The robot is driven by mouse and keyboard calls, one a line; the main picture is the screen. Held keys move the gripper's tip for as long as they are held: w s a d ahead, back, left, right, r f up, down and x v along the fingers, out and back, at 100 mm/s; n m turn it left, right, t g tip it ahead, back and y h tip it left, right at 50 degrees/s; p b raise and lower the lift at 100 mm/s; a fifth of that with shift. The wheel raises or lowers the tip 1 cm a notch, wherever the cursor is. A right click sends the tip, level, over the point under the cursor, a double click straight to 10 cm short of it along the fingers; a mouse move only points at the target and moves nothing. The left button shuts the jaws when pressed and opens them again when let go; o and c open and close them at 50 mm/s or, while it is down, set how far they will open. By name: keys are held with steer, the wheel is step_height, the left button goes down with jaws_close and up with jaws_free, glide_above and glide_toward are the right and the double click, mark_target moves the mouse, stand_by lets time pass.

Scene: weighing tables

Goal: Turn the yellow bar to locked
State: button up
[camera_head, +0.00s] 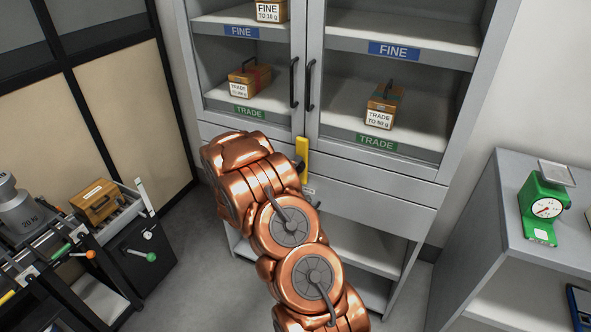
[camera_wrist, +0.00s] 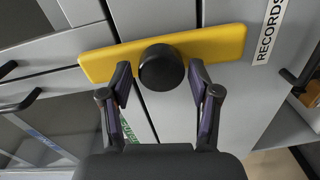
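The yellow bar (camera_head: 302,150) stands upright in the head view, low on the front of the grey cabinet (camera_head: 374,181), just below the two door handles. My copper arm hides part of it. In the wrist view the yellow bar (camera_wrist: 220,43) lies across the picture, with a round black knob (camera_wrist: 161,67) at its middle. My gripper (camera_wrist: 160,76) is open, with one finger on each side of the knob. Gaps show between the fingers and the knob. The gripper itself is hidden behind my arm in the head view.
A RECORDS label (camera_wrist: 270,30) is beside the bar's end in the wrist view. Glass doors with black handles (camera_head: 310,85) are above the bar. A grey side table (camera_head: 515,235) with a green scale (camera_head: 541,208) stands right. A cart with a 20 kg weight (camera_head: 22,212) stands left.

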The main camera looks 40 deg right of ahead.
steer(key=shift+o, duration=0.5)
steer(key=shift+a, duration=0.15)
steer(key=v, duration=1.1)
steer(key=shift+s+a, duration=0.15)
steer(key=shift+a, duration=0.25)
